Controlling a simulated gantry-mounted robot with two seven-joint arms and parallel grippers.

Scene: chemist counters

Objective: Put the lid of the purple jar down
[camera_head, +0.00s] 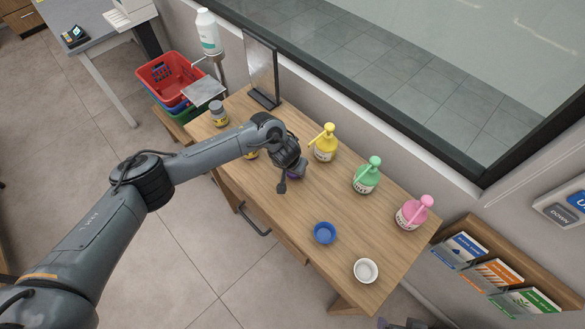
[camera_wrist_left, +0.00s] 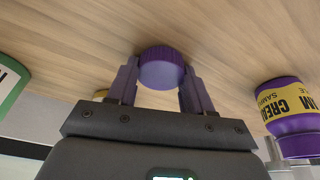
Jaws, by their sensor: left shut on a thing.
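My left gripper (camera_wrist_left: 161,88) is shut on the purple lid (camera_wrist_left: 161,68), one finger on each side of it. In the head view the lid (camera_head: 295,174) shows as a small purple patch at my left gripper (camera_head: 289,180), over the middle of the wooden table (camera_head: 272,203). The lid is close to the tabletop; I cannot tell whether it touches. The purple jar (camera_wrist_left: 294,115), with a yellow cream label, stands apart from the gripper at the right of the wrist view. In the head view my arm mostly covers it. My right gripper is not clearly seen.
Yellow (camera_head: 325,147), green (camera_head: 367,175) and pink (camera_head: 413,212) pump bottles line the table's back. A blue bowl (camera_head: 324,233) and a white bowl (camera_head: 366,270) stand to the right. A grey-lidded jar (camera_head: 218,112) stands far left. Bare wood lies left of the blue bowl.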

